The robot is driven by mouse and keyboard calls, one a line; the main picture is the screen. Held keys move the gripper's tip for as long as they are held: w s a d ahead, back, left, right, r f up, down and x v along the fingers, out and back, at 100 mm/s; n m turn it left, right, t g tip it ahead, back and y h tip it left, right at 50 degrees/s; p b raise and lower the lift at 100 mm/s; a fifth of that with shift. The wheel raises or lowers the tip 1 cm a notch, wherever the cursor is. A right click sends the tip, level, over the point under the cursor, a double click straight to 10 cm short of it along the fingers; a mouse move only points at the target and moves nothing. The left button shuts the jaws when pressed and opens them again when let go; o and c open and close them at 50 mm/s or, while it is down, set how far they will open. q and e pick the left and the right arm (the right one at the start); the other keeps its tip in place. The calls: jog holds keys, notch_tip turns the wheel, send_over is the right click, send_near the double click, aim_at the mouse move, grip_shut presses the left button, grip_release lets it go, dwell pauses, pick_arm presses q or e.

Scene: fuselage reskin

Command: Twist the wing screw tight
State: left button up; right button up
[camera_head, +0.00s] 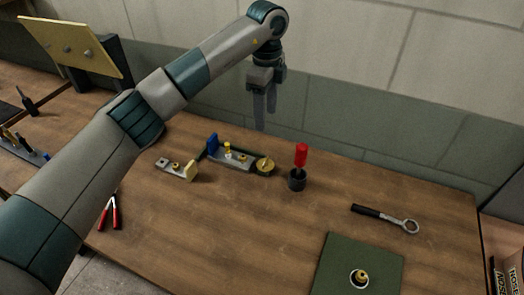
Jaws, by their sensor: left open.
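My left gripper (265,110) hangs at the top middle with its fingers pointing down. It is open and nothing shows between its fingers. A grey fixture (236,162) with a blue block (213,145) at its left end is on the wooden table, lower in the picture than the gripper. A small yellow knob (228,148) stands on the fixture, and a round brass piece (264,166) is at its right end. Which of these is the wing screw is too small to tell. The gripper appears apart from them. My right gripper is not in view.
A red-handled tool (301,156) stands in a dark cup (296,180). A small bracket (177,169) is left of the fixture. A ring wrench (398,220), a green mat (330,263) with a brass ringed part (360,277), and red pliers (111,211) are nearby. The front middle is clear.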

aim_at(266, 161)
pick_arm(q)
jog(key=shift+f, duration=0.1)
dwell(0.3)
notch_tip(266, 161, down, 16)
jog(key=p, duration=0.5)
jog(key=shift+f+p, duration=0.1)
jog(key=shift+p, duration=0.3)
jog(key=shift+f, duration=0.55)
jog(key=shift+c, duration=0.7)
jog(key=c, duration=0.9)
